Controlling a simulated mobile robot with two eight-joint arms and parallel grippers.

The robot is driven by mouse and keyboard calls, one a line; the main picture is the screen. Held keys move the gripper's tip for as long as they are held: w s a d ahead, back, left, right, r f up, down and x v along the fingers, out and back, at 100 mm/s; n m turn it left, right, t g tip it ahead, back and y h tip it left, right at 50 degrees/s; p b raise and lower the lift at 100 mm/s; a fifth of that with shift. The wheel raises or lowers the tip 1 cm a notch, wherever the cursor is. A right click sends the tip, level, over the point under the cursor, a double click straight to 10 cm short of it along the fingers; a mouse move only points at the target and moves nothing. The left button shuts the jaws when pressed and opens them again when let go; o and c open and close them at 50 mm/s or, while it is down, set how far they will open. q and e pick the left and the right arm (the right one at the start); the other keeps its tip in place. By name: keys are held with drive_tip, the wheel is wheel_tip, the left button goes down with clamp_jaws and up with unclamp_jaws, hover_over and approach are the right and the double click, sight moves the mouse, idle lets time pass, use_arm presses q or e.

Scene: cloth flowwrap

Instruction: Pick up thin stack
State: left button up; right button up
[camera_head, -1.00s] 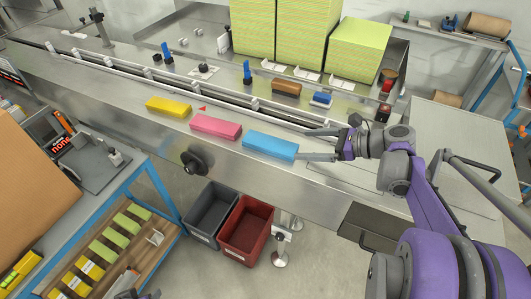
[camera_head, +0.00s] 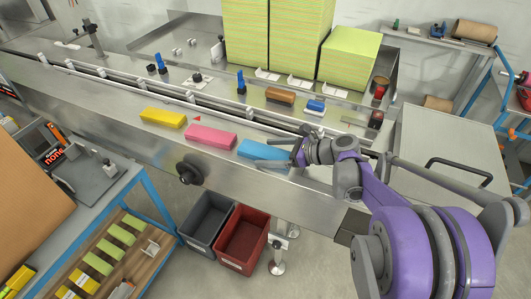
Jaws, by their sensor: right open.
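A blue stack (camera_head: 255,150) lies on the steel conveyor ledge, at the right end of a row with a pink stack (camera_head: 211,138) and a yellow stack (camera_head: 163,118). All three are flat, brick-shaped blocks; I cannot tell which is the thin one. My right gripper (camera_head: 274,153) is open at the blue stack's right end, with one finger along the far side and one along the near side. The fingers hide part of that end, and I cannot tell whether they touch it. My left gripper is not in view.
Tall green-yellow piles (camera_head: 297,45) stand behind the rail. A brown block (camera_head: 280,96) and small blue-and-white item (camera_head: 315,106) sit on the back deck. Grey (camera_head: 206,222) and red (camera_head: 241,238) bins stand on the floor below. The ledge left of the yellow stack is clear.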

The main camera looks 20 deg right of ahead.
sight(270, 152)
drive_tip(key=c, duration=1.3)
drive_tip(key=shift+r, duration=0.1)
wheel_tip(270, 152, up, 10)
drive_tip(key=shift+f+p, duration=0.1)
drive_tip(key=shift+p, duration=0.35)
